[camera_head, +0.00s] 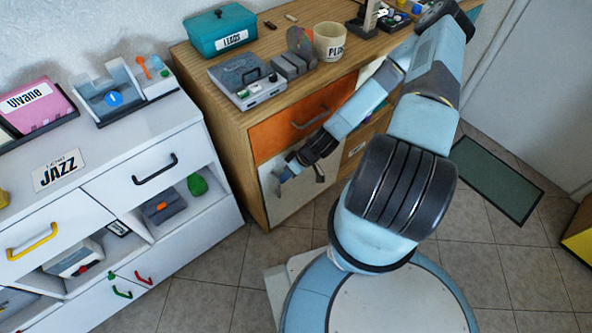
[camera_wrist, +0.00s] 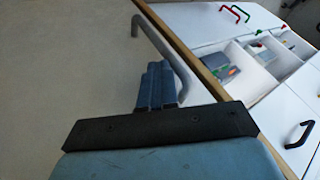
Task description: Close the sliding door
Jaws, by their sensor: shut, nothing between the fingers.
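The sliding door appears to be the pale grey lower panel (camera_head: 296,203) of the wooden cabinet, below an orange front (camera_head: 283,133). The same panel fills the left of the wrist view (camera_wrist: 60,75). Its metal bar handle (camera_head: 320,171) also shows in the wrist view (camera_wrist: 151,36), partly hidden by my fingers.
The wooden cabinet (camera_head: 232,141) has open space right of the orange front, partly behind my arm. A white dresser (camera_head: 138,137) with drawers and open compartments stands to the left. A teal box (camera_head: 220,30), grey device (camera_head: 246,80) and mug (camera_head: 331,42) stand on the cabinet.

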